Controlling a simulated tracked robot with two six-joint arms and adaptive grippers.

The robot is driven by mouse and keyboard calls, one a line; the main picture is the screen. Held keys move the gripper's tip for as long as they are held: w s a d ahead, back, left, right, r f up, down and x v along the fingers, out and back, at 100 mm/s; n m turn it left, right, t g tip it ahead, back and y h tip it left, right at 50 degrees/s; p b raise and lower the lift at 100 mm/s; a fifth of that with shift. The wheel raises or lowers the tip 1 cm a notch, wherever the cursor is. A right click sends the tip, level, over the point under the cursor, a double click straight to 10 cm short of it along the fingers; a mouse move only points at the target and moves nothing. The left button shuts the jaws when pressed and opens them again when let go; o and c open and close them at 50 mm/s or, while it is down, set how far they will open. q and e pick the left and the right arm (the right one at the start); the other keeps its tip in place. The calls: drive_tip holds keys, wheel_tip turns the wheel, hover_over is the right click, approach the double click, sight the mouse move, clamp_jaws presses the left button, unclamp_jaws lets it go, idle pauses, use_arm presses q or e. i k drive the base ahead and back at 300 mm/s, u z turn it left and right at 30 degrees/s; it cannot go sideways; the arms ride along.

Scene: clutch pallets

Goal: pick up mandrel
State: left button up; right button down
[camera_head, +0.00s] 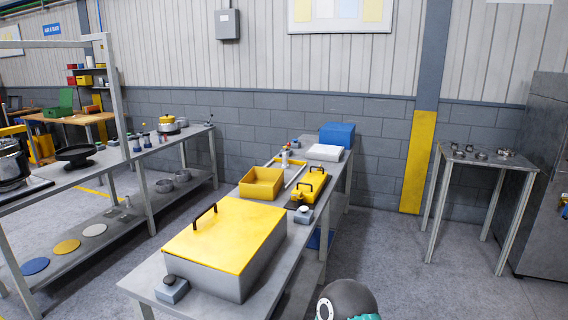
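I cannot tell which item is the mandrel. Small metal parts (481,154) stand on the tall narrow table (437,193) at the right, too small to make out. A small upright light-coloured piece (285,158) stands near the far part of the middle bench. Neither gripper is in view. A dark rounded part with teal, probably of my own arm, shows at the bottom edge.
A shelf bench (112,160) stands left. Floor between middle bench and right table is clear.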

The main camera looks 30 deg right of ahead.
sight(284, 164)
drive_tip(key=u, duration=0.6)
drive_tip(key=i, duration=5)
drive_tip(key=z, duration=2.35)
